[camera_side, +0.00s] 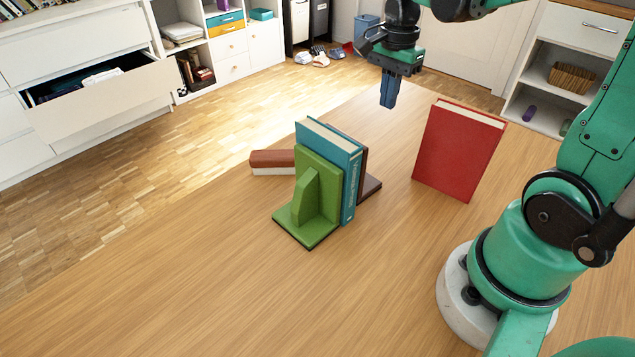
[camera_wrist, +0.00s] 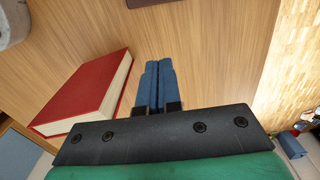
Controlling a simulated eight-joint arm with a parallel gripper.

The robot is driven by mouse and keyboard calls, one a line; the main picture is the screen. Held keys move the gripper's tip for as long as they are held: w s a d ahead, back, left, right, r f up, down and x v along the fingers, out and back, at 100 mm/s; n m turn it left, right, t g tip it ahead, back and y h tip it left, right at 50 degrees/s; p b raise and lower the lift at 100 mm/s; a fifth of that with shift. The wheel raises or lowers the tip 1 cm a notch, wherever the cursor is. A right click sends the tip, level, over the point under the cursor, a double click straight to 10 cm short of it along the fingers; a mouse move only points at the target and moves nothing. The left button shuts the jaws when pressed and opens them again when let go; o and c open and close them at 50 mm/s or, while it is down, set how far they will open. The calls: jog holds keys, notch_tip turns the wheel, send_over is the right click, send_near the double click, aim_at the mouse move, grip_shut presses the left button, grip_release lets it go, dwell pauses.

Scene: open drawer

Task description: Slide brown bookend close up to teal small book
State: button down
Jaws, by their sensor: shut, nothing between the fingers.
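The teal small book (camera_side: 350,180) stands upright on the wooden table in the side view. The green bookend (camera_side: 315,210) stands against its near-left face. The brown bookend (camera_side: 371,188) is on the book's far-right side, mostly hidden behind it; I cannot tell whether they touch. A dark brown edge at the top of the wrist view (camera_wrist: 150,2) looks like this bookend's base. My gripper (camera_side: 388,104) is shut and empty, pointing down in the air beyond and right of the brown bookend. Its blue fingers meet in the wrist view (camera_wrist: 153,70).
A large red book (camera_side: 458,150) stands upright to the right of the bookends; it is beside my fingers in the wrist view (camera_wrist: 85,95). The table's near left is clear.

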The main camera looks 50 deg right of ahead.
notch_tip(320, 180, up, 3)
jog(key=d+y, duration=0.3)
jog(key=shift+n, duration=0.3)
jog(key=x, duration=1)
jog(key=shift+w+a+f, duration=0.1)
jog(key=shift+w, duration=0.25)
jog(key=a, duration=0.2)
jog(key=shift+a, duration=1)
jog(key=shift+a, duration=1.1)
